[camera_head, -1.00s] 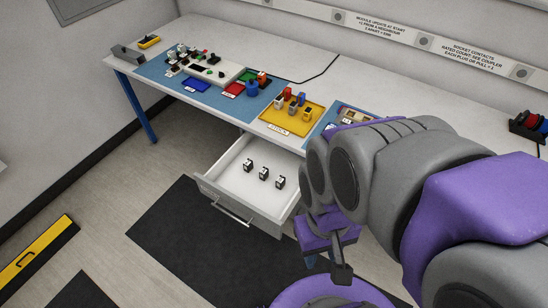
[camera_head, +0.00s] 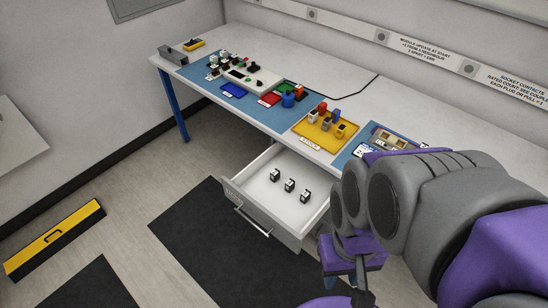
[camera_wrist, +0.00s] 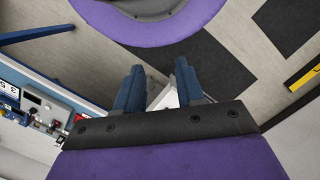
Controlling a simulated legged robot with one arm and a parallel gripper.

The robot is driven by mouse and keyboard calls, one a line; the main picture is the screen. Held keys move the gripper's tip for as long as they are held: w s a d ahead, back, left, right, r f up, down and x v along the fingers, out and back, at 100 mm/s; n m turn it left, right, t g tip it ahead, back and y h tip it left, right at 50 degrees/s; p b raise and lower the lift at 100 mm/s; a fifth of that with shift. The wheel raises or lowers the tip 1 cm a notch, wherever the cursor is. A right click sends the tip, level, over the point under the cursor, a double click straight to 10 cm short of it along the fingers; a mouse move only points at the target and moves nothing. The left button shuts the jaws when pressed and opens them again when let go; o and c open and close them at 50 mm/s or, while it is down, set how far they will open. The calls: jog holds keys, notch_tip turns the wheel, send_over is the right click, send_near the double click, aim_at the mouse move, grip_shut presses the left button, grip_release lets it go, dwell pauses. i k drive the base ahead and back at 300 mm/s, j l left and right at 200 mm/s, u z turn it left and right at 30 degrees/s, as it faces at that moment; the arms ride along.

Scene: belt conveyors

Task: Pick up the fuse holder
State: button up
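Three small black-and-white blocks stand in a row in the open drawer: the left block (camera_head: 275,175), the middle block (camera_head: 290,185) and the right block (camera_head: 305,196). They look alike, and I cannot tell for sure which thing in view is the fuse holder. The white drawer (camera_head: 262,200) is pulled out below the table's front edge. My gripper (camera_wrist: 158,78) is open and empty in the wrist view, its two blue fingers apart. In the head view my gripper (camera_head: 356,268) hangs low, right of the drawer and clear of the blocks.
The table carries a yellow tray (camera_head: 310,136) with several coloured parts, a red tray (camera_head: 270,99), a blue tray (camera_head: 233,90) and a white panel (camera_head: 246,79). A yellow-and-black level (camera_head: 55,238) lies on the floor at left. Floor before the drawer is clear.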

aim_at(275, 175)
jog(key=i+l+u, duration=0.1)
jog(key=i+l, duration=0.2)
jog(key=i+l+u, duration=0.1)
jog(key=i+l, duration=0.15)
jog(key=l, duration=0.15)
jog(key=i+l+u, duration=0.15)
jog(key=l, duration=0.25)
jog(key=i, duration=0.1)
